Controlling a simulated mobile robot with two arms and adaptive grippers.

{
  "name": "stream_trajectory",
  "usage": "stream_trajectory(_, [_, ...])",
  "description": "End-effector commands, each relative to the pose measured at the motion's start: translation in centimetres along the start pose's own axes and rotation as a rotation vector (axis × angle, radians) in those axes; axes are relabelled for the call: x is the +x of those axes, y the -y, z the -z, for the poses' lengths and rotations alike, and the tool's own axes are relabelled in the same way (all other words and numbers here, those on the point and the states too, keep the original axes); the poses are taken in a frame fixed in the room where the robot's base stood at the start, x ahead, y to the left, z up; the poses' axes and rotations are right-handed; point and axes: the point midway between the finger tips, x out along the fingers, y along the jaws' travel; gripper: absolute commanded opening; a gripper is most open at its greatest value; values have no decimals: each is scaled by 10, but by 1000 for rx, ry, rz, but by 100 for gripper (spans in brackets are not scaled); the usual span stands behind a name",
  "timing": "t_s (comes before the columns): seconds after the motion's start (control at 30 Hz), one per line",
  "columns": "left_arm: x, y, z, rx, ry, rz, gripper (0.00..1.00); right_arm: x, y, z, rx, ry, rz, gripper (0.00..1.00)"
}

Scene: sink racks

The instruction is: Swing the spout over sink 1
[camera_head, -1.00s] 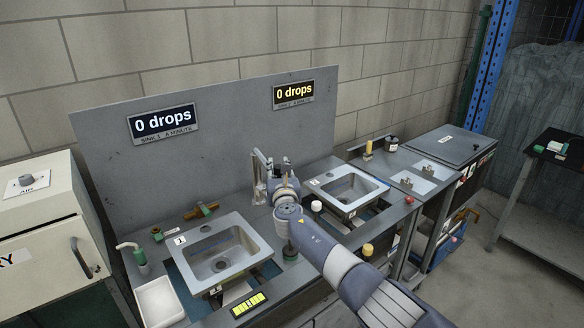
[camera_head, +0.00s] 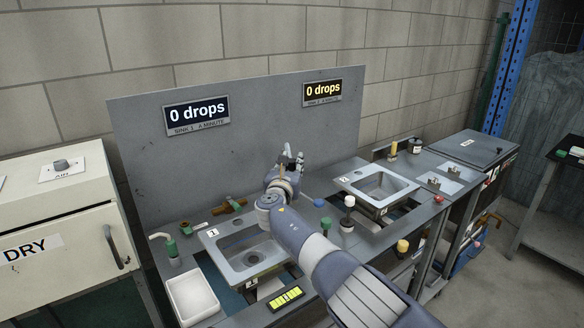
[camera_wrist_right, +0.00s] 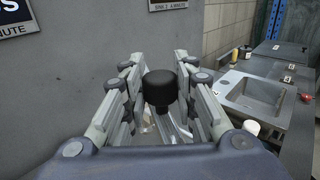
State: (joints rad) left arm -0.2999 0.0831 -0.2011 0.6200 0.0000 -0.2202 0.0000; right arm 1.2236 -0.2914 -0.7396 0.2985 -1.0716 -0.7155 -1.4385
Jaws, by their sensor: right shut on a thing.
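My right gripper (camera_head: 290,158) is in front of the grey back panel, between the two sinks. In the right wrist view its fingers (camera_wrist_right: 160,95) are closed around a black knob (camera_wrist_right: 160,86). Pale, shiny metal shows just below the knob; I cannot tell how much of it is the spout, whose shape is mostly hidden by my gripper and wrist. Sink 1 (camera_head: 222,248), marked with a 1 tag, is at the lower left, its right side partly covered by my right arm. Sink 2 (camera_head: 346,183) is at the right and also shows in the right wrist view (camera_wrist_right: 225,100). My left gripper is out of view.
A blue knob (camera_head: 319,202) and a white-topped post (camera_head: 348,212) stand right of my wrist.

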Motion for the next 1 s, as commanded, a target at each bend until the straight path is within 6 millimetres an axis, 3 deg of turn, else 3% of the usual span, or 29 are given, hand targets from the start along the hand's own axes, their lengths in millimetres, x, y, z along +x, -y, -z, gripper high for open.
stream_trajectory(0.53, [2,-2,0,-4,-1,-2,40,1,0,-4,1,5,7,0])
stream_trajectory(0.57, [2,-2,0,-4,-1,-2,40,1,0,-4,1,5,7,31])
stream_trajectory(0.63, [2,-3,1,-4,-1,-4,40,1,0,-4,1,5,7,46])
stream_trajectory(1.0, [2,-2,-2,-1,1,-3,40,0,0,-1,1,2,7,47])
